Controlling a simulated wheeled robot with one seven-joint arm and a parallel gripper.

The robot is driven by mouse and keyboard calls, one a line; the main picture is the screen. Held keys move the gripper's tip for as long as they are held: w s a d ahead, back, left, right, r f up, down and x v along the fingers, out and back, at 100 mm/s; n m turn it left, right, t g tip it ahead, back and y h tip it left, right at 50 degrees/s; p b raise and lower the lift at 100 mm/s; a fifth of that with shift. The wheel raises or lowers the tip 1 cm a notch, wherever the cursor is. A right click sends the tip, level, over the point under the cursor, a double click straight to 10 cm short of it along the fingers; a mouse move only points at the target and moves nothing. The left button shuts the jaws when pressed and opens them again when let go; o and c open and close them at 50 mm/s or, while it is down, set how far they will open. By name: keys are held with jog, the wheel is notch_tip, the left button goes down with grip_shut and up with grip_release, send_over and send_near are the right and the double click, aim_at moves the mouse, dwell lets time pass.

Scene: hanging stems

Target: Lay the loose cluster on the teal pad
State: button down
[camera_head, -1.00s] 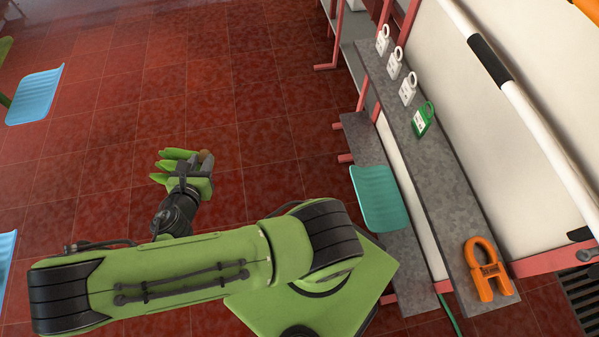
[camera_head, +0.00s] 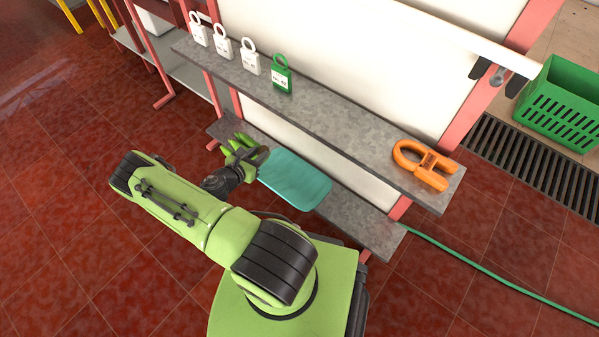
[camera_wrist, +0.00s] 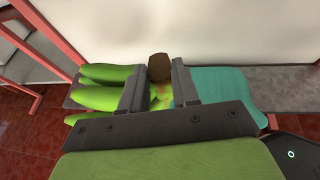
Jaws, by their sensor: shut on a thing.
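The loose cluster (camera_head: 236,146) is a bunch of green, banana-like fruit with a brown stem end. My gripper (camera_head: 246,157) is shut on it. In the wrist view the brown stem end (camera_wrist: 159,67) sits between the two fingers of my gripper (camera_wrist: 158,88), with the green fruit (camera_wrist: 98,88) sticking out to the left. The teal pad (camera_head: 296,180) lies on the lower grey shelf, just right of my gripper in the head view. In the wrist view the pad (camera_wrist: 232,86) is right of the fingers, partly hidden by the gripper. I cannot tell the cluster's height above the shelf.
The upper grey shelf (camera_head: 330,118) overhangs the back of the lower shelf (camera_head: 366,222). It holds several white padlock-shaped tags, a green one (camera_head: 281,75) and an orange clamp-like piece (camera_head: 424,166). A green crate (camera_head: 562,104) stands at the right. A green hose (camera_head: 500,272) crosses the floor.

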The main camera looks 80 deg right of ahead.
jog(key=s+d+f+m+g+y+b, duration=0.1)
jog(key=s+d+f+m+g+b, duration=0.2)
jog(key=s+f, duration=0.9)
jog(key=shift+s+d+m+g+y, duration=0.3)
jog(key=shift+s+d+g, duration=0.2)
jog(key=shift+s+d, duration=0.55)
jog(key=shift+f, duration=0.4)
jog(key=c, duration=0.8)
grip_release()
jog(key=shift+a, duration=0.1)
jog(key=shift+o, duration=0.2)
jog(key=p+v, duration=0.4)
jog(key=v, duration=1.1)
jog(key=shift+w+a, duration=0.2)
jog(key=shift+a, duration=0.15)
jog(key=shift+r, duration=0.1)
